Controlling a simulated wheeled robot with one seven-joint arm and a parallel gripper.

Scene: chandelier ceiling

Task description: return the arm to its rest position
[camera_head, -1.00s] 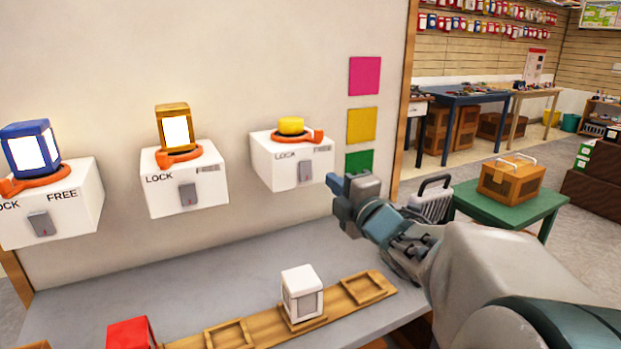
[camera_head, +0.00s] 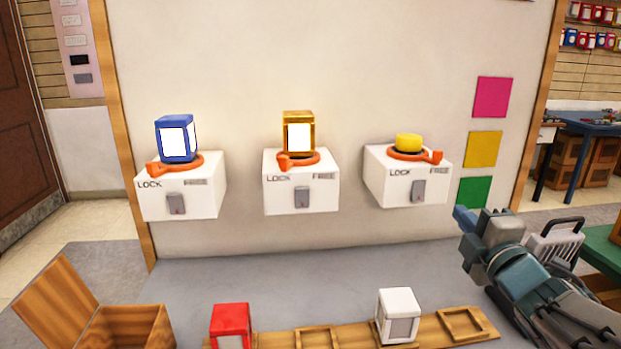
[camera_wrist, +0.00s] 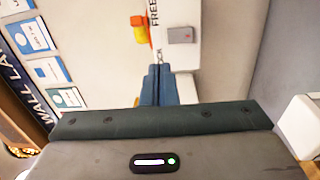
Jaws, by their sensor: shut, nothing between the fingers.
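My arm enters the head view from the lower right. My gripper (camera_head: 466,222) is shut and empty, in front of the wall below and right of the rightmost white box (camera_head: 405,176). In the wrist view the blue fingers (camera_wrist: 160,84) are together with nothing between them. Beyond them that white box (camera_wrist: 183,35) shows sideways, with the yellow knob (camera_wrist: 139,33) and orange lever. The gripper appears apart from the box and touching nothing.
Blue (camera_head: 177,138) and gold (camera_head: 299,131) lanterns stand on the other two wall boxes. Below are a red block (camera_head: 230,325), a white block (camera_head: 398,315) on a wooden rack (camera_head: 455,335), and an open wooden box (camera_head: 120,325). A green table (camera_head: 603,250) stands right.

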